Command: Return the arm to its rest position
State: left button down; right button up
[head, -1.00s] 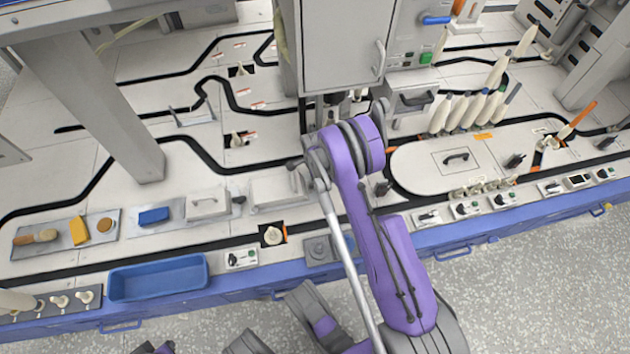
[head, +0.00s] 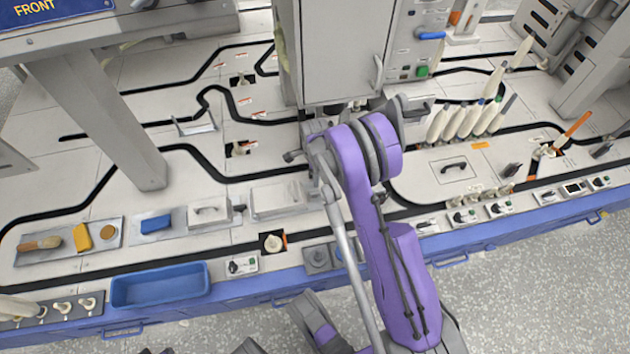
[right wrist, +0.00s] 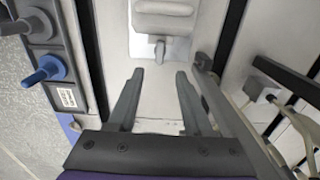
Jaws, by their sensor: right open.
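My right arm (head: 385,240), purple and grey, reaches from the lower right up to the front of the grey cabinet. In the head view its hand is mostly hidden behind the arm's own joint, close under the cabinet. In the right wrist view the right gripper (right wrist: 159,74) has its two dark fingers apart with nothing between them. A pale block-like part (right wrist: 163,22) with a small stub lies just beyond the fingertips. My left gripper cannot be made out in the head view.
The grey cabinet (head: 328,50) stands over the work surface. A blue tray (head: 160,285) sits at the front left edge. Several pale bobbins (head: 465,120) stand at right. In the right wrist view a blue knob (right wrist: 45,72) is at left. Speckled floor (head: 540,290) lies clear in front.

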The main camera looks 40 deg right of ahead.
jog(key=shift+r, duration=0.4)
